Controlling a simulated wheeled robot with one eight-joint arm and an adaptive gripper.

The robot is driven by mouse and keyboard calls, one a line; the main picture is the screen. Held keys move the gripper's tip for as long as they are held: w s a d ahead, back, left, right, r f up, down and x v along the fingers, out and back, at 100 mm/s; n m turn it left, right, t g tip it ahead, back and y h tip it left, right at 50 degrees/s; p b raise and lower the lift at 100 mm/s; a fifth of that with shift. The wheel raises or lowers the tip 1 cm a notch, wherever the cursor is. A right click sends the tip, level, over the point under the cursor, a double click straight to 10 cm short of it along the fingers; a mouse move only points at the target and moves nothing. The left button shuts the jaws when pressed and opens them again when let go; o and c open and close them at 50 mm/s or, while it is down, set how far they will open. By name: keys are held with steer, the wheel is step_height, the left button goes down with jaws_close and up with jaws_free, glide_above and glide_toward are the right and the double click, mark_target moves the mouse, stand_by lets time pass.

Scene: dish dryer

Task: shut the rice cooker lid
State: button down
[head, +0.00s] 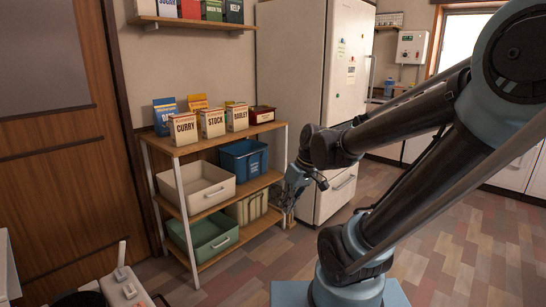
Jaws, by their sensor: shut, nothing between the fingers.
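My gripper (290,207) is shut and empty. It hangs pointing down in front of the right end of the wooden shelf unit, near the fridge. No rice cooker shows clearly. At the bottom left, a white object (126,288) with an upright handle-like piece is cut off by the lower edge. A dark rounded thing (80,300) sits beside it, also cut off. I cannot tell whether either belongs to the rice cooker, or how a lid stands. My gripper is well apart from both, up and to the right.
The shelf unit (208,203) holds a cream bin (197,190), a blue bin (244,160), a green bin (203,238) and several food boxes. A white fridge (318,75) stands behind my arm. Open floor (455,245) lies at right. A wooden door (60,175) is at left.

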steer(key=s+d+f+m+h, duration=0.1)
steer(key=s+d+m, duration=0.2)
steer(key=d, duration=0.4)
steer(key=s+d+f+m+t+h, duration=0.1)
steer(key=s+d+f+m+h, duration=0.1)
steer(key=d, duration=0.5)
steer(key=shift+s+m+h, duration=0.3)
steer(key=shift+s+m, duration=0.55)
steer(key=shift+m, duration=0.15)
steer(key=c, duration=1.7)
jaws_free()
steer(key=shift+s+d+f, duration=0.1)
steer(key=shift+s+d, duration=0.05)
steer(key=shift+d, duration=0.1)
